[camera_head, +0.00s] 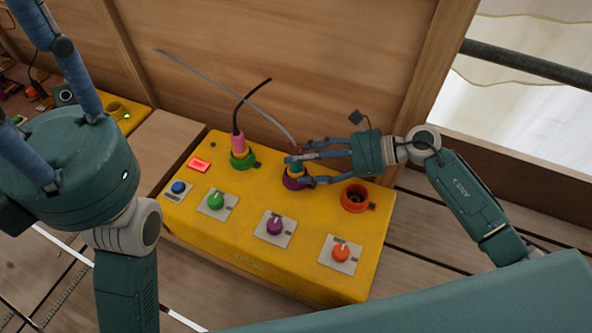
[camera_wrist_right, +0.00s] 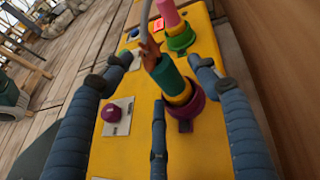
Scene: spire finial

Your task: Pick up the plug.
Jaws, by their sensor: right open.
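A teal plug with a yellow collar (camera_wrist_right: 172,80) stands in a purple socket (camera_wrist_right: 186,106) on a yellow box; the purple socket also shows in the head view (camera_head: 293,184). The plug has a brownish top with a grey cable (camera_head: 220,85). My right gripper (camera_head: 296,168) is open, its blue fingers around the plug; in the wrist view they show some gap to it. A pink plug (camera_head: 238,142) with a black cable stands in a green socket (camera_head: 243,160), left of my right gripper. My left gripper (camera_head: 70,165) is at the left; its fingertips are cut off.
The yellow box (camera_head: 255,268) carries green, purple and orange knobs, a blue button (camera_head: 178,187) and a lit red switch (camera_head: 199,164). An orange socket (camera_head: 355,198) is empty at the right. A wooden wall (camera_head: 300,60) stands close behind the box.

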